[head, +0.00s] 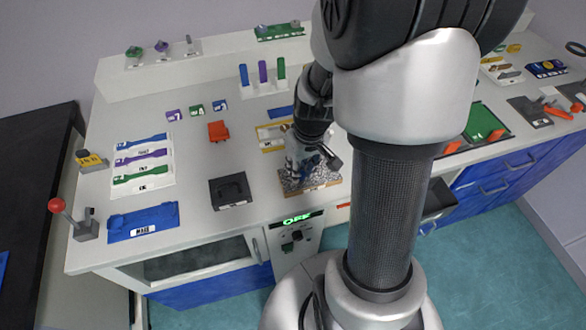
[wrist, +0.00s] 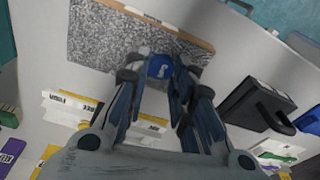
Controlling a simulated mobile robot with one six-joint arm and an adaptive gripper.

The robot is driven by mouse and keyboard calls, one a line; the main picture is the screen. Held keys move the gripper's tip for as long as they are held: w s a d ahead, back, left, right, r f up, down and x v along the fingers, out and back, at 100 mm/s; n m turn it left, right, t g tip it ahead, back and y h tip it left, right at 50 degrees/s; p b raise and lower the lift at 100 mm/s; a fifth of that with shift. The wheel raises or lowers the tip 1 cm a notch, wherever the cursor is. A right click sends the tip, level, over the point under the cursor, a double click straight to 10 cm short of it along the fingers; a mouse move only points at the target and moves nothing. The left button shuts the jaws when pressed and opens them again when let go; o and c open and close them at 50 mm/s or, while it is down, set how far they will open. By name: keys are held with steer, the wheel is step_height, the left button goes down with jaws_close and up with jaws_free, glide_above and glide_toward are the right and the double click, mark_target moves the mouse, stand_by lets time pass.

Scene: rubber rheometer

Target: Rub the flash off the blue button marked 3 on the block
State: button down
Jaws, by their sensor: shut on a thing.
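The block with a speckled grey rough top (head: 292,185) and a tan front edge lies near the counter's front. It fills the upper left of the wrist view (wrist: 85,50). My gripper (wrist: 157,72) points down over the block and is shut on the blue button (wrist: 160,66). The button bears a small white mark that I cannot read clearly. It shows between the fingertips against the speckled surface; I cannot tell whether it touches it. In the head view my gripper (head: 312,165) is over the block and hides the button.
A black box with a handle (head: 231,190) stands left of the block, and a yellow-edged tray (head: 265,138) lies behind it. An orange piece (head: 218,130) lies farther left. Blue, purple and green upright pieces (head: 262,73) stand at the back.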

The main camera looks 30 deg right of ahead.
mark_target(316, 172)
steer(key=shift+s+d+r, duration=0.1)
steer(key=shift+s+d, duration=0.1)
steer(key=shift+d, duration=0.5)
steer(key=shift+s+d+f, duration=0.1)
steer(key=shift+s+d, duration=0.1)
steer(key=shift+d, duration=0.55)
steer(key=shift+s+d+r, duration=0.1)
steer(key=shift+s+d, duration=0.1)
steer(key=shift+d, duration=0.5)
steer(key=shift+s+d, duration=0.25)
steer(key=shift+d, duration=0.6)
steer(key=shift+s+d, duration=0.25)
steer(key=shift+d, duration=0.55)
steer(key=shift+w+a, duration=0.25)
steer(key=shift+a, duration=0.6)
steer(key=shift+w+a, duration=0.25)
steer(key=shift+a, duration=0.6)
steer(key=shift+w+a+f, duration=0.1)
steer(key=shift+w+a, duration=0.15)
steer(key=shift+a, duration=0.6)
steer(key=shift+w+a+f, duration=0.1)
steer(key=shift+w+a, duration=0.1)
steer(key=shift+a, duration=0.65)
steer(key=shift+w+a+p, duration=0.25)
steer(key=shift+a, duration=0.65)
steer(key=shift+w+a+p, duration=0.25)
steer(key=shift+a, duration=0.6)
steer(key=shift+r, duration=0.1)
